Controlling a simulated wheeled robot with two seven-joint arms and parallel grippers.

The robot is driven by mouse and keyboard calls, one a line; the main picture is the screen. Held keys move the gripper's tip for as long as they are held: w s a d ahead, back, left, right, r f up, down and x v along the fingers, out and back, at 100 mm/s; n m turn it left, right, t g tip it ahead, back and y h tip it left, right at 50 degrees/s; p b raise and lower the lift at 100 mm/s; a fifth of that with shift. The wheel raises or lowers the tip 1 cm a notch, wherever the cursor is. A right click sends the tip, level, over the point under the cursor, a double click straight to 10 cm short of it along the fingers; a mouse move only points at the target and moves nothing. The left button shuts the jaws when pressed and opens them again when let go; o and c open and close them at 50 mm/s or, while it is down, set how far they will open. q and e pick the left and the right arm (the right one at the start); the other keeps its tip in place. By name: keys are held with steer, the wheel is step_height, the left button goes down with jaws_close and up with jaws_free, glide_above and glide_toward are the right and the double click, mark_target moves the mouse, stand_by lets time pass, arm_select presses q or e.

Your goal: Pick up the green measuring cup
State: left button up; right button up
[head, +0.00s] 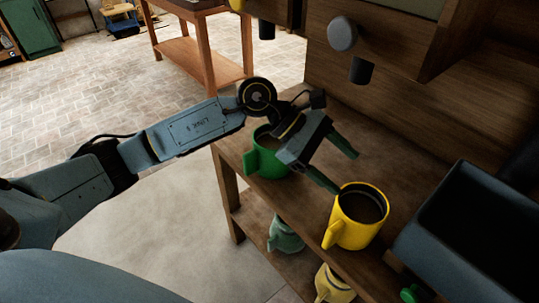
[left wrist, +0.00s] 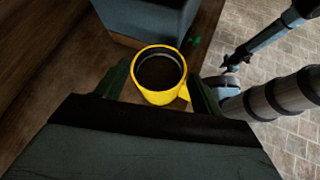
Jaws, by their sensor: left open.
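The green measuring cup (head: 268,160) stands upright on the wooden bench top in the head view, partly hidden behind my left wrist. My left gripper (head: 346,172) is open and empty, to the right of the green cup and over the bench. Its fingers point toward a yellow cup (head: 352,222) with dark contents or a dark inside. In the left wrist view the yellow cup (left wrist: 158,92) shows between and beyond the two open fingers; I cannot tell that they touch it. The green cup does not show there.
A dark blue bin (head: 425,250) stands on the bench at right. A lower shelf holds a pale green vessel (head: 285,235) and a pale yellow one (head: 333,286). A wooden machine housing (head: 400,105) with knobs rises behind. Open floor (head: 140,235) lies left of the bench.

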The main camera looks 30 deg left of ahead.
arm_select(q)
steer(key=w+a+f+m+y, duration=0.25)
steer(key=a+y, duration=0.35)
steer(key=a, duration=0.5)
steer(key=r+y, duration=0.2)
steer(key=y, duration=0.4)
glide_above(252, 162)
steer(key=a, duration=0.1)
steer(key=shift+w+f+g, duration=0.1)
steer(key=shift+f+g, duration=0.15)
steer(key=shift+g, duration=0.05)
step_height(252, 162, down, 7)
steer(key=shift+a+r+b, duration=0.1)
steer(key=shift+b, duration=0.25)
steer(key=shift+w+d+f, duration=0.1)
steer(key=shift+d+f, duration=0.1)
steer(key=shift+f, duration=1.4)
steer(key=shift+w+d+f, duration=0.1)
steer(key=shift+d+f, duration=0.05)
steer(key=shift+f, duration=1.4)
steer(key=shift+r, duration=0.1)
steer(key=c, duration=1.5)
